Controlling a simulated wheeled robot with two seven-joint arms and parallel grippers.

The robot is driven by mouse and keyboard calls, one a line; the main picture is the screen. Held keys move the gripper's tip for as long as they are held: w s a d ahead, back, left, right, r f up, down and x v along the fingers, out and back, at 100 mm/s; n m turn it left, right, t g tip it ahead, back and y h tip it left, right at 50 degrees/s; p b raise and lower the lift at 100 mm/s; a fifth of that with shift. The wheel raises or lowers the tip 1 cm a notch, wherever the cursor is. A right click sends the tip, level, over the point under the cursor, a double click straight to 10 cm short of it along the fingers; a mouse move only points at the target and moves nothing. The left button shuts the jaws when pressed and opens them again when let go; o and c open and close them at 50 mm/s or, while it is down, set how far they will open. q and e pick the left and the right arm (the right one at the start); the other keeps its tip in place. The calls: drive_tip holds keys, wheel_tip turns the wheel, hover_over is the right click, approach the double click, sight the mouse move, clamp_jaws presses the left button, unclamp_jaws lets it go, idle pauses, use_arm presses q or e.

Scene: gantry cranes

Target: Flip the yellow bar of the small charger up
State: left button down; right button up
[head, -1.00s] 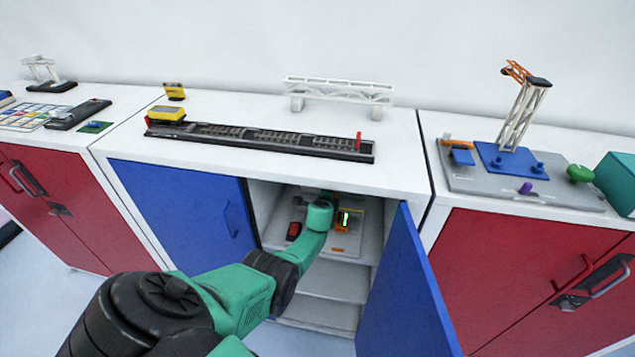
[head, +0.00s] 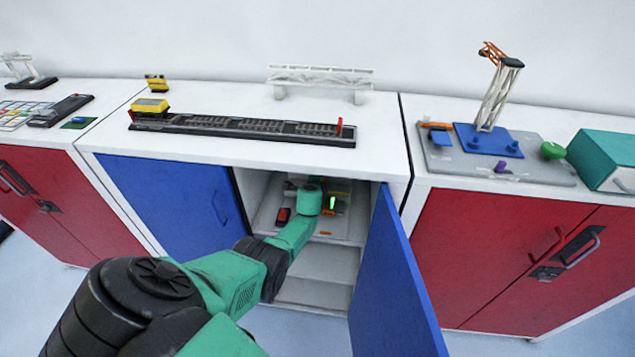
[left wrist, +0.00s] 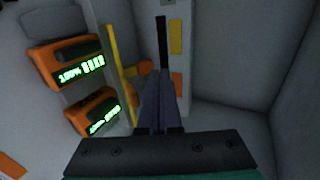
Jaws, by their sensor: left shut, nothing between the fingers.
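Orange chargers with lit green displays sit in the open middle cabinet. In the left wrist view, a larger one (left wrist: 66,62) and a smaller one (left wrist: 95,112) are at the left. A thin yellow bar (left wrist: 116,62) stands beside them, with a small orange piece to its right. My left gripper (left wrist: 160,88) is shut and empty, just right of the yellow bar; I cannot tell whether they touch. In the head view, an orange charger (head: 329,210) shows right of my green wrist, which hides the gripper. My right gripper is not in view.
The blue left door (head: 170,195) is closed; the blue right door (head: 392,280) stands open beside my arm. Cabinet walls close in around the gripper. A red item (head: 283,215) lies left of my wrist. A grey panel with a yellow patch (left wrist: 176,36) is ahead.

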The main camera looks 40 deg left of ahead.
use_arm(q)
drive_tip(key=p+v, duration=1)
drive_tip(key=v, duration=0.4)
drive_tip(key=shift+s+r, duration=0.1)
